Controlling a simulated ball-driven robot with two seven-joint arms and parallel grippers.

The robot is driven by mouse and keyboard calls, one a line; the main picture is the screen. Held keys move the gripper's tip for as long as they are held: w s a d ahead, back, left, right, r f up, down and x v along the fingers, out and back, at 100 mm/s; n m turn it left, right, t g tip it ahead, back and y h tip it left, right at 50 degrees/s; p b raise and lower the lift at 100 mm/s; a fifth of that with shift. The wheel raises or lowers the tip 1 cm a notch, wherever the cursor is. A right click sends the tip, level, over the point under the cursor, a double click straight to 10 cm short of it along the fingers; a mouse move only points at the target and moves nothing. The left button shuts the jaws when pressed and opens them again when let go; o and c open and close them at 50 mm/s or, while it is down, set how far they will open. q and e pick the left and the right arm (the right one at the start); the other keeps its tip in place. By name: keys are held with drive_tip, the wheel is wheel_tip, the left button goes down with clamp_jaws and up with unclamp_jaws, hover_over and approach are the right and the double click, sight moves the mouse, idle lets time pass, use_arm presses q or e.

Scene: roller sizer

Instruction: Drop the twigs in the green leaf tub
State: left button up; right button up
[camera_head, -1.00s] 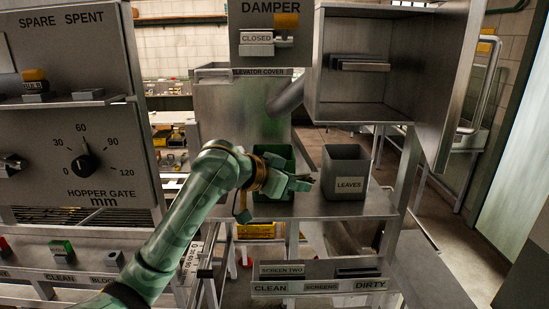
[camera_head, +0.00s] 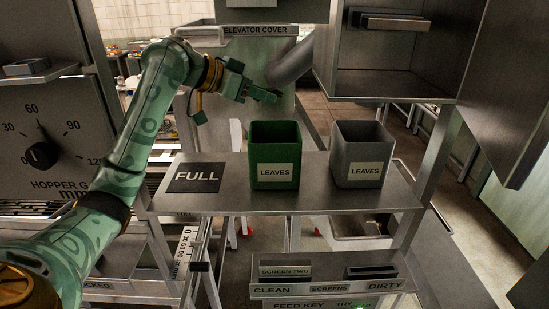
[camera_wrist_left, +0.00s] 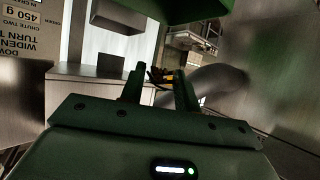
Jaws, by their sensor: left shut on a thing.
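The green leaf tub (camera_head: 274,140) stands upright on the metal shelf, with a white LEAVES label on its front. My left gripper (camera_head: 268,96) is above and behind the tub's rim, apart from it, pointing right. It is shut on a small dark bundle, the twigs (camera_wrist_left: 158,74), which shows between the fingertips in the left wrist view. The twigs are too small to make out clearly in the head view. The inside of the green tub shows no clear contents. My right gripper is not in view.
A grey tub (camera_head: 361,140), also labelled LEAVES, stands just right of the green one. A black FULL plate (camera_head: 195,177) lies on the shelf (camera_head: 235,202) to the left. An open metal cabinet (camera_head: 390,85) hangs at upper right. The elevator cover (camera_head: 256,30) is behind my gripper.

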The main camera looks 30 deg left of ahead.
use_arm(q)
drive_tip(key=shift+w+f, duration=0.15)
drive_tip(key=shift+f, duration=0.6)
drive_tip(key=shift+a+f+b, duration=0.15)
drive_tip(key=shift+f+b, duration=0.2)
drive_tip(key=shift+f, duration=0.2)
drive_tip(key=o, duration=1)
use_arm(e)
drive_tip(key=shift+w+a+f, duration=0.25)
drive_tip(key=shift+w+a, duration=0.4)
